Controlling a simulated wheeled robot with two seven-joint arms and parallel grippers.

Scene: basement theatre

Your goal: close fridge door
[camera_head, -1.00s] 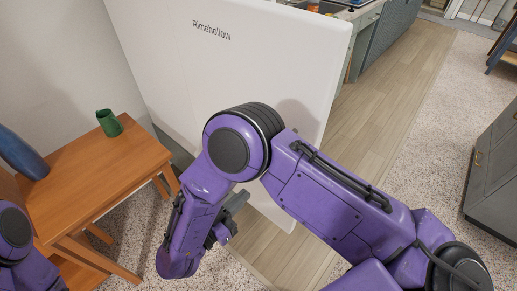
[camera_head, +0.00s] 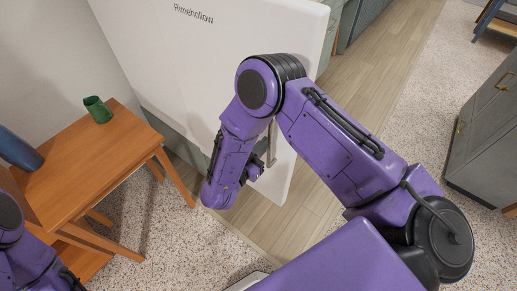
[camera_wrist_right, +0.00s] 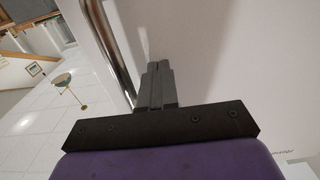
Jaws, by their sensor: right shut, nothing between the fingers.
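The white fridge door (camera_head: 180,65), lettered "Rimehollow", stands upright in the head view, partly hidden by my right arm. Its silver bar handle (camera_head: 271,145) shows just right of my right forearm. In the right wrist view the handle (camera_wrist_right: 108,45) runs along the left of the fingers, and the white door face (camera_wrist_right: 230,60) fills the right. My right gripper (camera_wrist_right: 157,68) is shut and empty, its tips pointing at the door face beside the handle. I cannot tell whether they touch it. My left arm shows at the lower left; its gripper is out of view.
A grey cabinet (camera_head: 485,140) is at the right. Wood flooring and speckled carpet lie open between the door and the cabinet.

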